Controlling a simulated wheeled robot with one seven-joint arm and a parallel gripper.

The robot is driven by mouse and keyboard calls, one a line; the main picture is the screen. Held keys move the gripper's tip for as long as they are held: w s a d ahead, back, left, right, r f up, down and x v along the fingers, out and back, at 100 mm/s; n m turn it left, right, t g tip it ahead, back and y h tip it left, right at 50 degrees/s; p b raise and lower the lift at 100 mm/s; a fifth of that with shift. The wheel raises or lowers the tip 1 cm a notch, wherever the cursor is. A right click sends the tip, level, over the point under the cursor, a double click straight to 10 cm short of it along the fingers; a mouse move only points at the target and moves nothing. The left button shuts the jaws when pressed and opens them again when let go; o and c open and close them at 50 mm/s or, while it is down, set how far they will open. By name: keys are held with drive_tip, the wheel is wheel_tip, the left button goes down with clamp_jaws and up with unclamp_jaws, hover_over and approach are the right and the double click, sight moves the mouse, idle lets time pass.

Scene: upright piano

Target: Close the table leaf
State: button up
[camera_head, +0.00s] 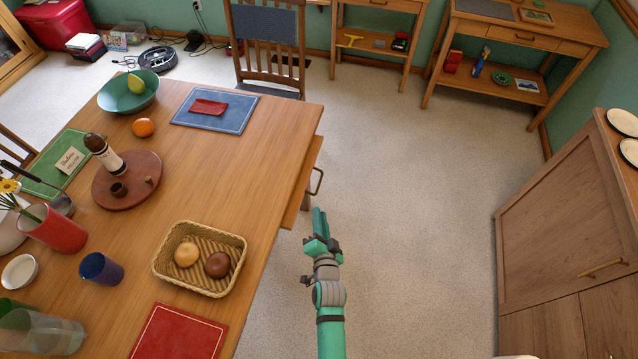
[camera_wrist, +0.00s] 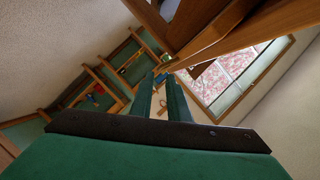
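The wooden dining table (camera_head: 225,165) has a wooden panel, which looks like the leaf (camera_head: 301,184), at its right side, standing out a little below the tabletop edge. A metal bar handle (camera_head: 318,181) is on the panel's outer side. My gripper (camera_head: 318,212) is just in front of the handle on the near side, apart from it as far as I can tell. In the wrist view its two green fingers (camera_wrist: 161,82) have a narrow gap between them and hold nothing. Wooden undersides (camera_wrist: 205,30) and a small brassy piece (camera_wrist: 166,57) show beyond the fingertips.
A basket (camera_head: 200,258) with two rolls, a blue placemat (camera_head: 214,110) and a round board (camera_head: 126,180) are on the table. A chair (camera_head: 268,45) stands at the far end. A wooden cabinet (camera_head: 560,225) is on the right. Carpet between table and cabinet is clear.

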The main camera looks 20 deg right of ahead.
sight(319, 183)
drive_tip(key=shift+m, duration=0.6)
drive_tip(key=x, duration=0.9)
drive_tip(key=d+r+x, duration=0.1)
drive_tip(key=x, duration=0.4)
drive_tip(key=shift+w, duration=0.15)
clamp_jaws()
drive_tip(key=shift+a, duration=0.1)
drive_tip(key=shift+a+f, duration=0.1)
idle(0.3)
